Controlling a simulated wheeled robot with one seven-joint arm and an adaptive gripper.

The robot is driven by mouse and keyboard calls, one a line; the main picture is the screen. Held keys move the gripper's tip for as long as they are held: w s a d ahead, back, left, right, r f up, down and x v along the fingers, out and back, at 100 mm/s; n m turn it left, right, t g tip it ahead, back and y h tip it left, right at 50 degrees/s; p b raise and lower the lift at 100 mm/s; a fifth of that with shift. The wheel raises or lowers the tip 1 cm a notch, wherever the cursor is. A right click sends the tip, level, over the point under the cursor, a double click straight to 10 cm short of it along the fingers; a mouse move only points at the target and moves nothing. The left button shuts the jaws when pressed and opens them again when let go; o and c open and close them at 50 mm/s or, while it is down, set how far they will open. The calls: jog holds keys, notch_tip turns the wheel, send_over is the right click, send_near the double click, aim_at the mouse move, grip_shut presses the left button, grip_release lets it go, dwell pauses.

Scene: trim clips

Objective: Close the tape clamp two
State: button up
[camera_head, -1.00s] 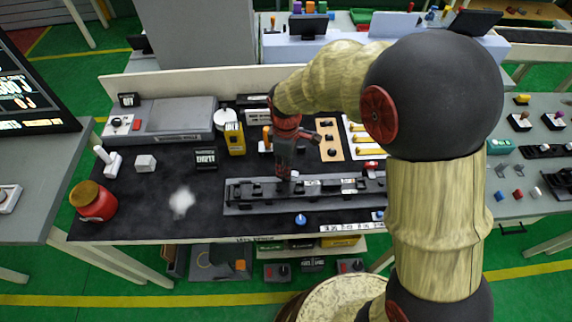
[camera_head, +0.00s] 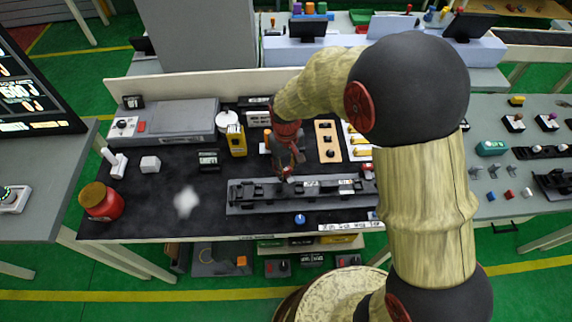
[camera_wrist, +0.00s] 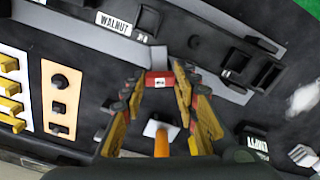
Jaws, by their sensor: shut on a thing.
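A long dark clamp rail (camera_head: 245,207) lies along the front of the black bench mat, with several black clamps on it. My gripper (camera_head: 287,168) reaches down at the rail's back edge. In the wrist view, my gripper's yellow and red fingers (camera_wrist: 159,84) converge on a small red block (camera_wrist: 159,77) with a white label, at the rail's edge. The label is too small to read, so I cannot tell for certain that this is tape clamp two. A grey strip (camera_wrist: 158,57) lies just beyond the block. My arm hides part of the bench's right side.
A yellow box (camera_head: 236,140) and an orange-handled tool (camera_wrist: 161,143) stand close to my gripper. A wooden panel with black knobs (camera_head: 327,140) lies to its right. A blue knob (camera_head: 300,219) sits before the rail. A red jar (camera_head: 100,203) stands at left. The left mat is mostly free.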

aim_at(286, 169)
jog(key=m+p, duration=0.1)
jog(key=m, duration=0.3)
jog(key=shift+m, duration=0.4)
dwell(0.4)
jog(key=o, duration=1.1)
jog(key=shift+r, duration=0.15)
notch_tip(286, 169, up, 12)
jog(key=shift+f, duration=0.15)
